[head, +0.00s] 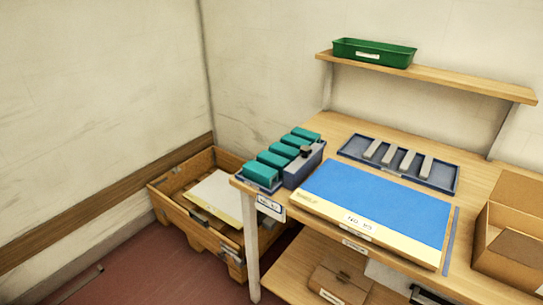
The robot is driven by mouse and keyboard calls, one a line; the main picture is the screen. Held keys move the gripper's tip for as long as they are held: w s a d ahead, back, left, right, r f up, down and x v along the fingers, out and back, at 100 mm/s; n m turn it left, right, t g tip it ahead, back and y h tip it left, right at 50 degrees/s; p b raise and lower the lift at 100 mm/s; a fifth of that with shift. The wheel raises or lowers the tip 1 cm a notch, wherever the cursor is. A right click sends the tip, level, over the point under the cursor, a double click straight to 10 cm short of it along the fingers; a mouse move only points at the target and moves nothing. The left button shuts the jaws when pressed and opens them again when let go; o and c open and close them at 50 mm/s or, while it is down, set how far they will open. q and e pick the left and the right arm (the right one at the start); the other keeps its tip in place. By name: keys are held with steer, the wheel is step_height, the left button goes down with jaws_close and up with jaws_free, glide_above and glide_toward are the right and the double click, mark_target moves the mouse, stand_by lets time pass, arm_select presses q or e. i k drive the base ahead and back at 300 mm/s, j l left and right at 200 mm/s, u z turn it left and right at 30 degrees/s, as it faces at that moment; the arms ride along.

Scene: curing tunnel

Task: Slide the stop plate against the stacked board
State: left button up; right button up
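A flat board with a blue top (375,199) and a pale wooden front edge, labelled, lies on the wooden table. At its left stands a blue-grey upright plate or block (303,166) with a black knob on top; it may be the stop plate. It sits close to the board's left side, but I cannot tell whether they touch. A thin grey-blue strip (451,241) runs along the board's right side. Neither of my grippers is in view.
Several teal blocks (262,174) stand left of the knobbed piece. A tray (441,180) with grey bars lies behind the board. An open cardboard box (511,250) stands at right. A green bin (374,52) sits on the shelf (440,80). A wooden crate (165,203) is at left.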

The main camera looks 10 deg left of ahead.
mark_target(311, 157)
steer(key=u, duration=0.8)
steer(key=k+j+u, duration=0.35)
steer(key=j+u, duration=0.15)
steer(key=k+j+u, duration=0.25)
steer(key=j, duration=0.2)
steer(key=j+u, duration=0.45)
steer(key=j, duration=0.3)
steer(key=k+j, duration=0.1)
steer(key=j, duration=0.55)
steer(key=l+z, duration=0.2)
steer(key=l, duration=0.4)
steer(key=l+z, duration=0.15)
steer(key=l, duration=0.5)
steer(key=i+l+z, duration=0.2)
steer(key=l, duration=0.4)
steer(key=l+z, duration=0.15)
steer(key=l, duration=0.5)
